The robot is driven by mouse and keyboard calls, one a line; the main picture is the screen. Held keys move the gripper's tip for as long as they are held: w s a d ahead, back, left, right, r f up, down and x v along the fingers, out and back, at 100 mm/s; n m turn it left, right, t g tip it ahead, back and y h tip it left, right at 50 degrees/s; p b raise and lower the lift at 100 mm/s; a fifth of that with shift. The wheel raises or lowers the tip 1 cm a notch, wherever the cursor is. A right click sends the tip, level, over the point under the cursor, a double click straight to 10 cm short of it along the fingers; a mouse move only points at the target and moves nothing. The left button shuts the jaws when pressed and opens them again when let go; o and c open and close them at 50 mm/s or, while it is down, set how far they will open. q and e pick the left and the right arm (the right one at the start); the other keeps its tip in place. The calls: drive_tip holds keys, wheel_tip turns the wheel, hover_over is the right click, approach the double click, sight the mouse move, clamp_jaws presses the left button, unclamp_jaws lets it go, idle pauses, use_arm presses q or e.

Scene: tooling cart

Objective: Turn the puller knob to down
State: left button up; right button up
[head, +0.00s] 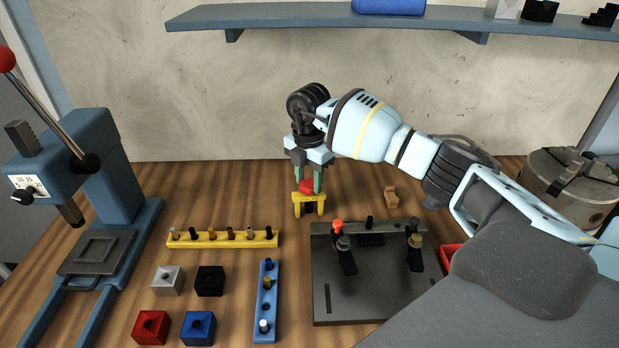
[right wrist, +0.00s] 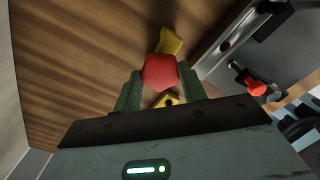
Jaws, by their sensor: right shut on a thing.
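The puller is a small yellow frame (head: 309,205) with a red knob (head: 307,187) on top, standing on the wooden bench behind the dark fixture plate. My right gripper (head: 305,182) points down over it, with its green fingers on both sides of the red knob. In the right wrist view the red knob (right wrist: 160,73) sits between the two fingertips, and the gripper is shut on it. Parts of the yellow frame (right wrist: 171,40) show beyond and below the knob. Which way the knob is turned cannot be told. My left gripper is not in view.
The dark fixture plate (head: 345,295) with clamps lies in front of the puller. A yellow peg rack (head: 225,239) is to its left, and a small wooden piece (head: 391,196) to its right. A blue press (head: 110,180) stands at far left. A shelf (head: 300,17) runs above.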

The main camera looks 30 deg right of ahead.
drive_tip(key=n, duration=0.2)
drive_tip(key=shift+r+n, duration=0.15)
drive_tip(key=shift+n, duration=0.15)
drive_tip(key=n, duration=0.3)
drive_tip(key=shift+n+p, duration=0.3)
drive_tip(key=shift+p, duration=0.05)
drive_tip(key=n, duration=1)
drive_tip(key=shift+n, duration=0.4)
drive_tip(key=n, duration=0.3)
drive_tip(key=shift+n+b, duration=0.4)
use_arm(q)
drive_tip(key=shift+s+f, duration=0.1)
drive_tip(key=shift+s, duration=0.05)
use_arm(e)
drive_tip(key=shift+n, duration=0.6)
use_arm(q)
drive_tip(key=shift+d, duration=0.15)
use_arm(e)
drive_tip(key=shift+n, duration=0.4)
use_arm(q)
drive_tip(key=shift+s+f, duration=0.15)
use_arm(e)
drive_tip(key=shift+n, duration=0.5)
